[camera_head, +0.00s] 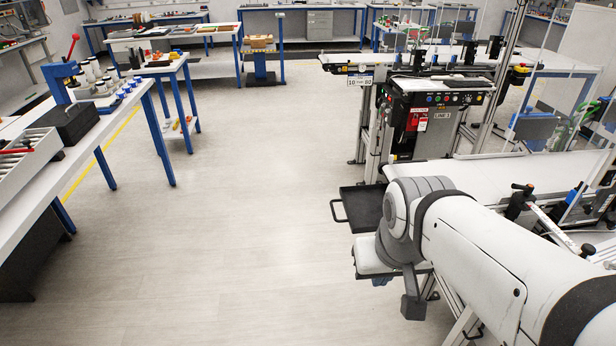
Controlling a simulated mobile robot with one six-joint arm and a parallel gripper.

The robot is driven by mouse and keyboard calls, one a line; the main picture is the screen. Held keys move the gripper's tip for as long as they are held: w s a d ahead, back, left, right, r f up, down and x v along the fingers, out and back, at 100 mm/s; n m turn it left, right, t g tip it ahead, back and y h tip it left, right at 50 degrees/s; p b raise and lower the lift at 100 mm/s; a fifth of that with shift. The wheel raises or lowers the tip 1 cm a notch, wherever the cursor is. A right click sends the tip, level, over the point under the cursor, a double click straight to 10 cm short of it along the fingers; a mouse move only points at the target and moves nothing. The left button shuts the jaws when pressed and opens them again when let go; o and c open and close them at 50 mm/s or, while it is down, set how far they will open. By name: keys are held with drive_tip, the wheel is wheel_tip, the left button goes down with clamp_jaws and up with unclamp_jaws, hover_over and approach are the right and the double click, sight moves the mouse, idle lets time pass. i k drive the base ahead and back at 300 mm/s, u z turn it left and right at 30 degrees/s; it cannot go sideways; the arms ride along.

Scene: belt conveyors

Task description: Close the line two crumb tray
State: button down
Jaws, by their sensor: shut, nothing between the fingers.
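A black shallow tray (366,207) with a wire handle on its left side sticks out to the left, near the end of the nearer white conveyor. I see no label on it, and my arm hides its right part. My white arm reaches in from the lower right, and its grey joint covers the space beside the tray. I cannot make out my gripper's fingers. A dark grey block (413,305) hangs below the joint; I cannot tell whether it belongs to my arm.
A pale box-like part (369,256) with a dark edge lies below the tray. The control box marked LINE 1 (441,115) stands behind the nearer conveyor (465,177). A workbench (92,131) with tools runs along the left. The floor (230,220) between is clear.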

sight(363, 205)
drive_tip(key=u, duration=0.05)
drive_tip(key=i, duration=1)
